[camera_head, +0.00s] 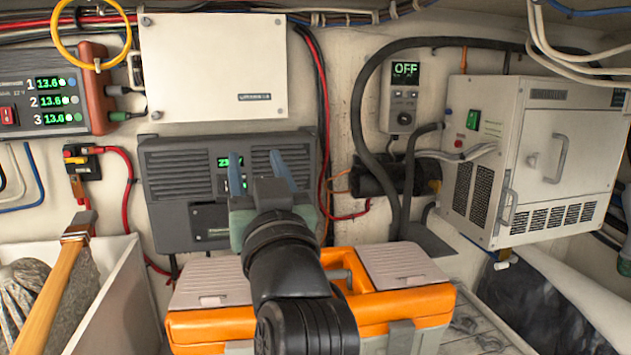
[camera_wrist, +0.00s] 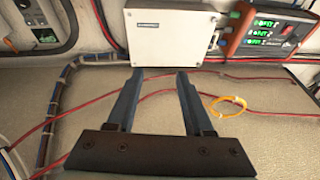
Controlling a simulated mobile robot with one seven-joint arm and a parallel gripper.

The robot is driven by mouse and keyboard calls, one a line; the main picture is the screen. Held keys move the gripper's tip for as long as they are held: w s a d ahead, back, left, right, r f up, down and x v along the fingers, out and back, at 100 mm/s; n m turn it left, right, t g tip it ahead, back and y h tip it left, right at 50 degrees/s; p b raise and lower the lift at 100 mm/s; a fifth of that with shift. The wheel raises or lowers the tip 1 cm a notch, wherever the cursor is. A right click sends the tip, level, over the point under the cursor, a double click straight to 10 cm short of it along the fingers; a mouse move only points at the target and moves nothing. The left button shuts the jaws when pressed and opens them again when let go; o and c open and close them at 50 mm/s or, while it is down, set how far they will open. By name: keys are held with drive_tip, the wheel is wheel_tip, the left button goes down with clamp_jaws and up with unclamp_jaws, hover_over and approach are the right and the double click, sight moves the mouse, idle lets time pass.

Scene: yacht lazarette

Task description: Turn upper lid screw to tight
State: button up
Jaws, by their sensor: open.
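The white lidded box (camera_head: 213,70) is on the back wall, left of centre in the head view. A small dark upper screw (camera_head: 146,20) shows at its top left corner and a lower screw (camera_head: 156,115) at its bottom left. Their slot angles are too small to read. My gripper (camera_head: 250,170) is open and empty, below the box in the head view. The upside-down wrist view shows its two blue fingers (camera_wrist: 160,76) apart, with the box (camera_wrist: 170,38) beyond them. The fingers appear clear of the box and screws.
A yellow cable loop (camera_head: 88,62) hangs left of the box, near the red charger (camera_head: 70,92). A dark grey unit (camera_head: 180,180) is below the box. An orange toolbox (camera_head: 215,328) stands in front. Cables run above the box and down its right side.

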drive_tip(key=s+d+f+m+g+h, duration=0.2)
drive_tip(key=s+d+f+h, duration=0.15)
drive_tip(key=f, duration=0.25)
drive_tip(key=s+d+f+m+g+h, duration=0.1)
drive_tip(key=s+d+f+h, duration=0.25)
drive_tip(key=f, duration=0.35)
drive_tip(key=s+r+t, duration=0.3)
drive_tip(key=s+r, duration=0.1)
drive_tip(key=r, duration=0.4)
drive_tip(key=s+r+t, duration=0.3)
drive_tip(key=s+r, duration=0.1)
drive_tip(key=r, duration=0.5)
drive_tip(key=s+r+t, duration=0.3)
drive_tip(key=s+r, duration=0.1)
drive_tip(key=r, duration=0.4)
drive_tip(key=shift+s+r+t, duration=0.25)
drive_tip(key=shift+r+t, duration=0.15)
drive_tip(key=shift+w+d, duration=0.1)
drive_tip(key=shift+d, duration=0.05)
